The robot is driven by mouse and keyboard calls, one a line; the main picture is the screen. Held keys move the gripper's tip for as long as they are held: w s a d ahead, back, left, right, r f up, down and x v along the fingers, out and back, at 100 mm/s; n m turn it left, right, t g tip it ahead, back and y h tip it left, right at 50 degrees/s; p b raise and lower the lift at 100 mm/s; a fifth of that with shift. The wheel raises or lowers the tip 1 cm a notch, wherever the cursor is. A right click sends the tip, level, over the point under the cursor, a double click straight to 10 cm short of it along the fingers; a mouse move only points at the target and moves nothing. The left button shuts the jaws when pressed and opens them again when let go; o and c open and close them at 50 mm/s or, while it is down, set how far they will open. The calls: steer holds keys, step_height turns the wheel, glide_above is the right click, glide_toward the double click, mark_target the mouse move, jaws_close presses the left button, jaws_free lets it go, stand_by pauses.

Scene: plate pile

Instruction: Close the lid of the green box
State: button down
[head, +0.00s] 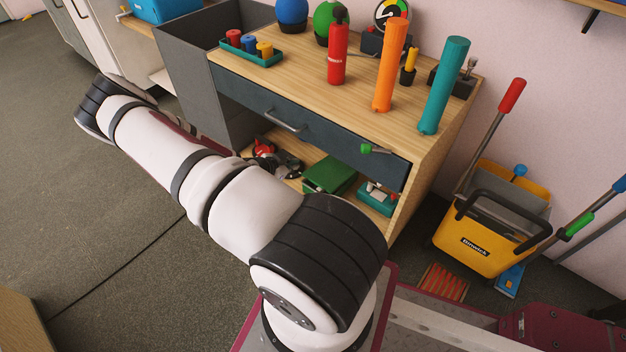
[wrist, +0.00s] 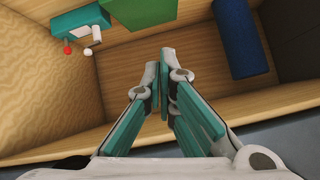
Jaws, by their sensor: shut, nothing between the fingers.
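The green box (head: 328,176) sits on the lower shelf under the drawer of the wooden workbench. In the wrist view the green box (wrist: 138,22) shows a flat light-green face at the top, cut off by the picture's edge; I cannot tell how far its lid is open. My gripper (wrist: 160,68) has teal finger pads, with its tips close together and nothing between them. Its tips appear below the green box in the wrist view, with a gap between.
A teal device (head: 378,197) stands right of the green box; it also shows in the wrist view (wrist: 72,22). A blue cylinder (wrist: 238,38) lies on the box's other side. The dark drawer (head: 310,125) is above the shelf. A yellow bucket (head: 490,225) stands right.

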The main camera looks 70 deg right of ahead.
steer(key=s+f+n, duration=0.3)
steer(key=b, duration=0.4)
glide_above(313, 182)
steer(key=s+a, duration=0.2)
steer(key=a, duration=0.1)
step_height(313, 182, down, 7)
steer(key=shift+a+f+b, duration=0.35)
steer(key=shift+f+b, duration=0.35)
steer(key=shift+f, duration=0.2)
steer(key=shift+w+a+f+b, duration=0.1)
steer(key=shift+a+f+b, duration=0.2)
steer(key=shift+f, duration=0.3)
steer(key=shift+f, duration=0.1)
